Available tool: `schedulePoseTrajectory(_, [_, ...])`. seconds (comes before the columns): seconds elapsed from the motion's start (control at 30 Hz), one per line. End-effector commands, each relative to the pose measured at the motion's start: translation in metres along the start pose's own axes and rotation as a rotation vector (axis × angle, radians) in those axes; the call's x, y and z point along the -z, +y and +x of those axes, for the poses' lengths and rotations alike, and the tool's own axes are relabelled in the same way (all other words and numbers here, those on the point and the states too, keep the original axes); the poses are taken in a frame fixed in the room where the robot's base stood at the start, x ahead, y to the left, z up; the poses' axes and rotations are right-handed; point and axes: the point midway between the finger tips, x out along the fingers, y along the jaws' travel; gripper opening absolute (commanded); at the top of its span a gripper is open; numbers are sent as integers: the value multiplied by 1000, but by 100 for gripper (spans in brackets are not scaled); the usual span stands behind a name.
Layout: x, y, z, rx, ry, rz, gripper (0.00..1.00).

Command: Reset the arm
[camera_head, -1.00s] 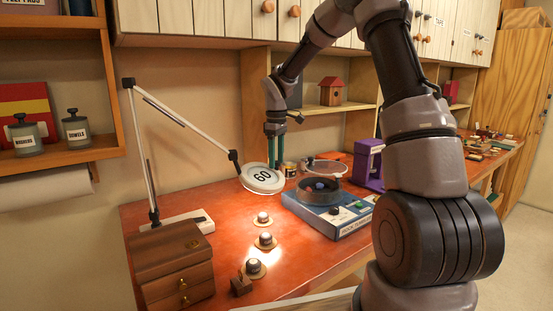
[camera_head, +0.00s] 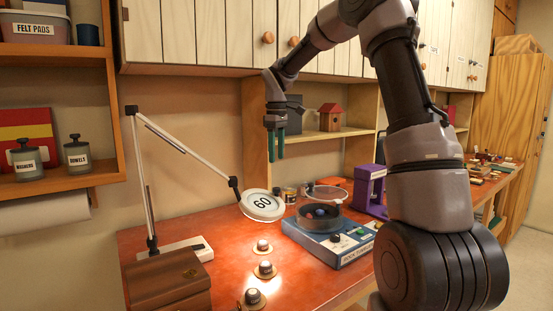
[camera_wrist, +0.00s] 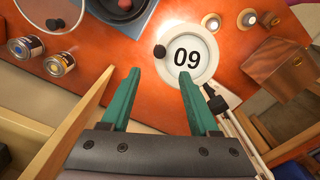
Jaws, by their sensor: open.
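My gripper (camera_head: 276,145) hangs fingers-down above the back of the workbench in the head view, in front of the shelf opening. Its two green fingers are apart with nothing between them, and they also show in the wrist view (camera_wrist: 158,95). The lamp's white round head marked 60 (camera_head: 262,205) is below and a little left of the fingers. In the wrist view the lamp head (camera_wrist: 187,58) appears upside down beyond the fingertips, apart from them.
The blue rock tumbler (camera_head: 335,237) with a dark bowl stands right of the lamp. Several small round knobbed pieces (camera_head: 265,269) and a wooden drawer box (camera_head: 165,283) are on the red bench (camera_head: 225,258). A birdhouse (camera_head: 331,117) is on the shelf; cabinets (camera_head: 225,35) hang above.

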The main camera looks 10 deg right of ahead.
Motion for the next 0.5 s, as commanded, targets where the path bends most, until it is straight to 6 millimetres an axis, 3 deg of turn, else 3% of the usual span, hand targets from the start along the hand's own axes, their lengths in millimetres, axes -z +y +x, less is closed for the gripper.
schedulePoseTrajectory(0.27, [-4, -4, -6, -10, 7, 20, 61])
schedulePoseTrajectory(0.37, [-18, -16, -23, -38, 26, 82, 61])
schedulePoseTrajectory(0.5, [-53, -44, -55, -90, 86, 240, 61])
